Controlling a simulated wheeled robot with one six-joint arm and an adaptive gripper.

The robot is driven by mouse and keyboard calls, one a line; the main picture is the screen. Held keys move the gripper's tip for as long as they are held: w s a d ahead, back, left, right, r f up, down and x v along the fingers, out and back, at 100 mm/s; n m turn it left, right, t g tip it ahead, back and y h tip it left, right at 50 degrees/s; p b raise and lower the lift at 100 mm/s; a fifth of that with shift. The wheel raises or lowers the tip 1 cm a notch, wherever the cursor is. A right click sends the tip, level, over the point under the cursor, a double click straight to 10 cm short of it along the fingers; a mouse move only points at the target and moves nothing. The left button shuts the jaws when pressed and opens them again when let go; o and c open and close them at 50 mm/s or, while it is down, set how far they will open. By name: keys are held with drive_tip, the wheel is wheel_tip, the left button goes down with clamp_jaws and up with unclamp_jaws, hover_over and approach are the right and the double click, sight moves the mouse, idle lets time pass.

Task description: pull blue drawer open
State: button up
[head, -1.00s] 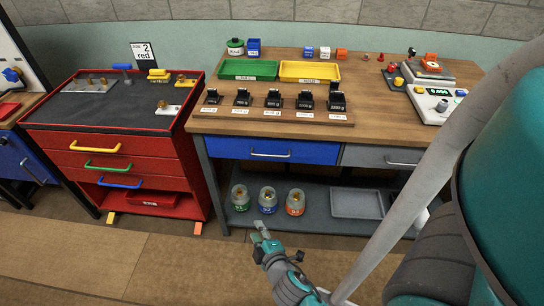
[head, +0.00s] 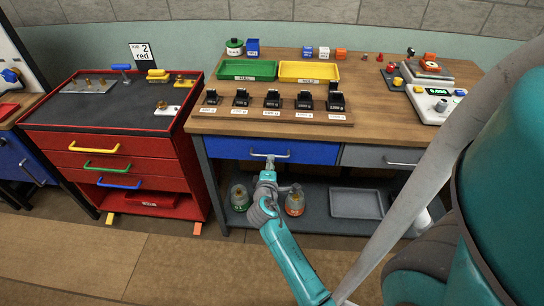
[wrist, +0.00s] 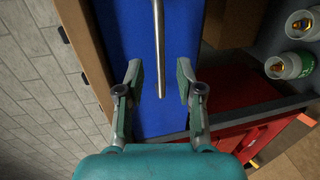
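The blue drawer (head: 225,148) is in the front of the wooden bench, left of a grey drawer, and looks shut. Its silver bar handle (head: 285,156) runs across its front. My gripper (head: 270,163) is in front of the drawer at the handle's left part. In the wrist view, the blue drawer front (wrist: 135,30) fills the middle. The handle (wrist: 158,50) comes down from the top, and its near end lies between the two open fingers of my gripper (wrist: 160,82). There is a gap on each side of the handle, and the fingers do not appear to touch it.
A red cabinet (head: 190,165) with coloured handles stands to the left. Jars, including an orange-labelled jar (head: 295,202), and a grey tray (head: 356,204) are on the shelf below. The grey drawer (head: 365,156) is to the right. The floor in front is clear.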

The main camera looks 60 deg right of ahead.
sight(291, 151)
drive_tip(key=x, duration=0.5)
drive_tip(key=shift+w+d, duration=0.15)
drive_tip(key=shift+d, duration=0.15)
clamp_jaws()
